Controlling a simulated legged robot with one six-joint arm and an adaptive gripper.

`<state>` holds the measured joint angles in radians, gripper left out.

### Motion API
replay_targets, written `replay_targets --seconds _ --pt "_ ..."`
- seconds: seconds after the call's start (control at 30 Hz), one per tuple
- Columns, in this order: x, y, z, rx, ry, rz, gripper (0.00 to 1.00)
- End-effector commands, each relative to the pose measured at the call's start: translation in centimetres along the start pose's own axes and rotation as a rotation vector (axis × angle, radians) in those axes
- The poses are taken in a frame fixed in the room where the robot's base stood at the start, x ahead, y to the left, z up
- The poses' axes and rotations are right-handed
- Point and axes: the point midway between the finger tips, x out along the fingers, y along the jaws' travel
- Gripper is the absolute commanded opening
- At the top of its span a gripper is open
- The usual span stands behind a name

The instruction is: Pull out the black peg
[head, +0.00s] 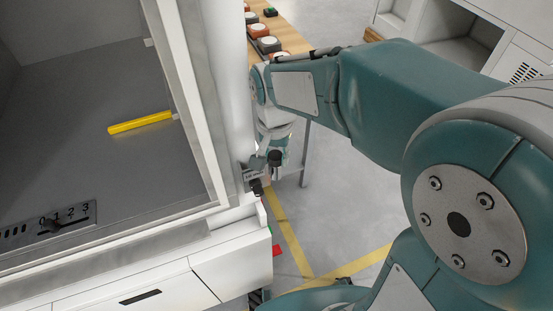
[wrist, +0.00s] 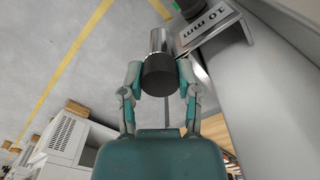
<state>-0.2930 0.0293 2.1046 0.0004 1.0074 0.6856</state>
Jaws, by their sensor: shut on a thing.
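The black peg (wrist: 159,75) has a thick black end and a shiny silver shaft (wrist: 161,43). In the wrist view my gripper (wrist: 160,84) is shut on the black end, one finger on each side. The shaft points away from my gripper, and its far end shows against the floor. A plate marked "10 mm" (wrist: 207,27) is just right of the shaft; I cannot tell whether they touch. In the head view my gripper (head: 268,166) is beside the cabinet's corner post, close to the small plate (head: 252,175). The peg is small and partly hidden there.
The white cabinet (head: 215,100) stands close on the left, with a yellow bar (head: 140,123) and a numbered slider panel (head: 50,222) inside. A wooden table with buttons (head: 288,27) is behind my gripper. Open floor with yellow lines (head: 290,235) lies right of the cabinet.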

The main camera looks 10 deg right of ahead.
Motion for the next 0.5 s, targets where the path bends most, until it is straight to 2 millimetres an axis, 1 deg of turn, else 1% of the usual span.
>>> replay_targets --seconds 0.5 --pt "-0.72 0.0 -0.02 0.0 0.001 -0.001 0.0"
